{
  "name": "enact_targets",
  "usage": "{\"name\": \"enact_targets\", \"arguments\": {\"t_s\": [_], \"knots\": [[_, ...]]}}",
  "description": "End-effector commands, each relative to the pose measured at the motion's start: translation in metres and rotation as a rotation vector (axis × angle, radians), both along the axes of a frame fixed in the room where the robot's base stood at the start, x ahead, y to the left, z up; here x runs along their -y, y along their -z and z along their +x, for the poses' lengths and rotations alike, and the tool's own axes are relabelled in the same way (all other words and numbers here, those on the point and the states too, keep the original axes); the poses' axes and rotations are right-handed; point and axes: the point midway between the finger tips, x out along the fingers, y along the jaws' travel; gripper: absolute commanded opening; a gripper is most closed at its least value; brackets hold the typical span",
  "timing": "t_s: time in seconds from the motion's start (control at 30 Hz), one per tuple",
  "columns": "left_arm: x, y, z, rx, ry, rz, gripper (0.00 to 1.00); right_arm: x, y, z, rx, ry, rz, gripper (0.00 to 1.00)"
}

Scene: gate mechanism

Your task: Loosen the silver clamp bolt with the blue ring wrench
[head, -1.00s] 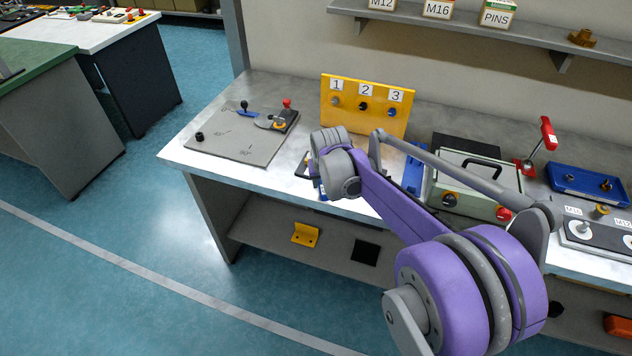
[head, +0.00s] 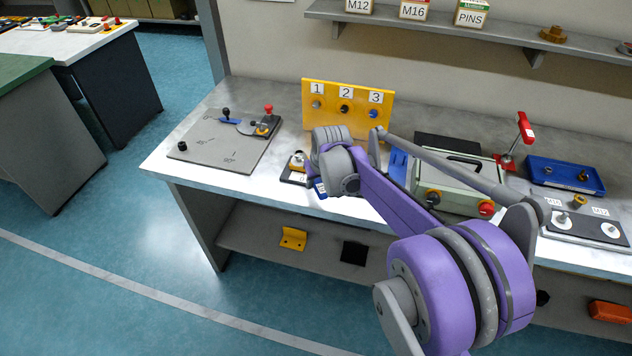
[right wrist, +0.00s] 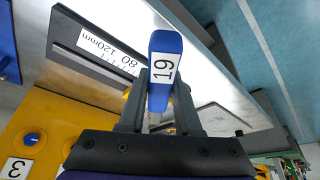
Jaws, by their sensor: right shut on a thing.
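The blue wrench (right wrist: 164,68) carries a white label reading 19. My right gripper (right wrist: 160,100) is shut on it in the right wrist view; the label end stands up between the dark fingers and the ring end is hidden. In the head view a bit of the blue wrench (head: 319,188) shows below my purple wrist, which hides the fingers. A small dark plate (head: 290,178) with a silver and yellow fitting lies just left of the wrist; I cannot tell whether that is the clamp bolt. A plate with a mm scale (right wrist: 90,45) lies beneath the gripper. My left gripper is not in view.
A yellow panel (head: 327,121) with fittings numbered 1 to 3 stands behind my wrist. A grey angle plate (head: 215,145) lies on the left. A case (head: 455,180), a red-handled toggle clamp (head: 524,129) and a blue tray (head: 565,165) stand on the right.

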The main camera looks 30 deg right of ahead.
Motion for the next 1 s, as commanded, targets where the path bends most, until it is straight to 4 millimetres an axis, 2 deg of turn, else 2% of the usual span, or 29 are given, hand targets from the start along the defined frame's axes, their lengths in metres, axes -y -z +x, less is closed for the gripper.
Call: {"name": "enact_targets", "arguments": {"t_s": [0.27, 0.6, 1.0], "knots": [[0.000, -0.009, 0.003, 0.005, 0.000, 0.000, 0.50, 0.000, -0.012, 0.000, 0.001, 0.000, 0.000, 0.00], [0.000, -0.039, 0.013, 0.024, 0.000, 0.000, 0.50, 0.000, -0.052, 0.001, 0.001, 0.000, 0.000, 0.00], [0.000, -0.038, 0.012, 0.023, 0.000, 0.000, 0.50, 0.000, -0.051, 0.000, -0.001, 0.000, 0.000, 0.00]]}}
